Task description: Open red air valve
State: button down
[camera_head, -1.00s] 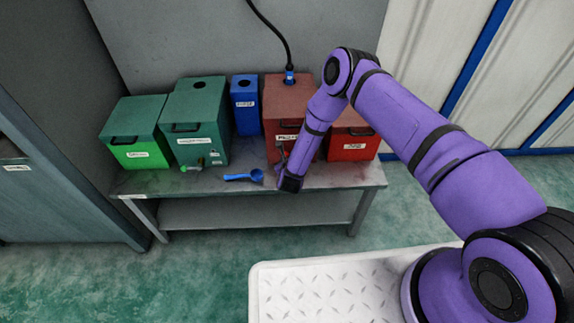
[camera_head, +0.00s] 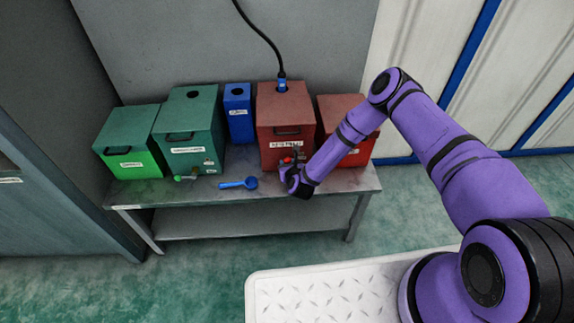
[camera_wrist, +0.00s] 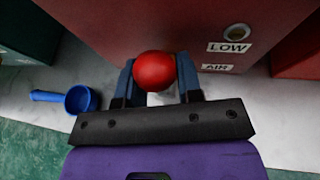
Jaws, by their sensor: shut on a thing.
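The red air valve shows as a round red knob (camera_wrist: 155,71) low on the front of the dark red box (camera_wrist: 120,25) in the wrist view. In the head view the knob (camera_head: 287,160) is a small red spot at the lower front of the red box (camera_head: 285,105). My gripper (camera_wrist: 156,80) is shut on the knob, with one blue-grey finger on each side of it. In the head view my gripper (camera_head: 290,172) is at the box front, just above the bench top. The valve's stem is hidden behind the knob and fingers.
A blue scoop (camera_head: 238,184) lies on the bench (camera_head: 135,192) left of my gripper. Green boxes (camera_head: 190,130) and a narrow blue box (camera_head: 238,112) stand left, and a smaller red box (camera_head: 345,108) stands right. A black hose (camera_head: 262,35) enters the red box's top.

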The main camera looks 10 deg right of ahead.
jog(key=c, duration=0.8)
grip_release()
jog(key=v, duration=1.1)
jog(key=shift+w, duration=0.1)
jog(key=shift+a, duration=0.1)
